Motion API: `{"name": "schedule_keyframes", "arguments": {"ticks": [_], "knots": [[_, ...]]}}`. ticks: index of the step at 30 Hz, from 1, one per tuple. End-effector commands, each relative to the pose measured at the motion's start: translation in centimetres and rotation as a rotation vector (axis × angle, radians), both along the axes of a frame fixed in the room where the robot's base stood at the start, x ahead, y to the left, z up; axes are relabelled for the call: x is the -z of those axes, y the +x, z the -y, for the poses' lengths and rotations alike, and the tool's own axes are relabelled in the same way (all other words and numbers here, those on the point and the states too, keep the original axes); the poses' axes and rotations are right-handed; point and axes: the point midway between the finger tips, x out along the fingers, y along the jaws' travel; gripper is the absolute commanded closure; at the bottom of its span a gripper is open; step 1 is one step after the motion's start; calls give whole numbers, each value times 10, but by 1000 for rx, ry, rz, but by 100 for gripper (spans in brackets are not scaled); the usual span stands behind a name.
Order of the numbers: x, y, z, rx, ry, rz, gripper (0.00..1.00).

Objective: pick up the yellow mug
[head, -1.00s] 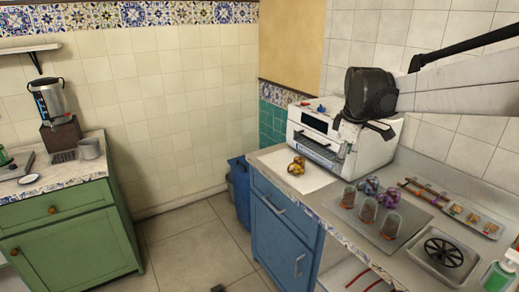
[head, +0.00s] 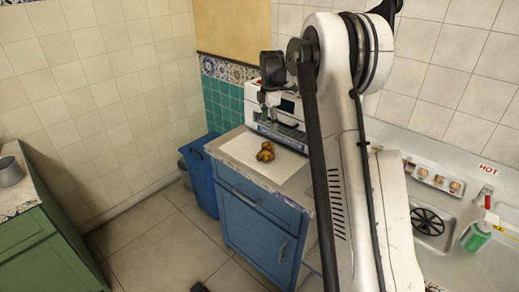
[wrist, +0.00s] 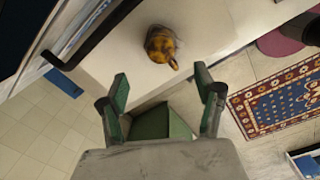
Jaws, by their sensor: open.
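The yellow mug (head: 265,152), brownish yellow with dark patches, sits on the white board or sheet (head: 240,151) near the left end of the blue cabinet's counter. In the wrist view the mug (wrist: 159,46) lies beyond my fingertips, roughly centred between them, with a small protrusion at its lower right. My gripper (wrist: 162,82) is open, its two green fingers spread with nothing between them. In the head view my gripper (head: 267,112) is above and behind the mug, apart from it, in front of the white machine (head: 290,110).
The white machine stands close behind the mug. A blue bin (head: 201,176) is on the floor left of the blue cabinet (head: 252,215). My arm hides much of the counter; a drain grate (head: 428,221) and green bottle (head: 478,234) show at right. A patterned rug (wrist: 280,100) shows in the wrist view.

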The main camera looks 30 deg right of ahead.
Motion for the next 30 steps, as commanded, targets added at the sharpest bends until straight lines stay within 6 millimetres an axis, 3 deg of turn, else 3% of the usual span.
{"name": "schedule_keyframes", "arguments": {"ticks": [10, 22, 30], "knots": [[60, 3, 0, 1, 0, 0, 35], [86, 3, -3, 1, 0, 1, 35], [122, 4, -7, 2, 0, 1, 35]]}}
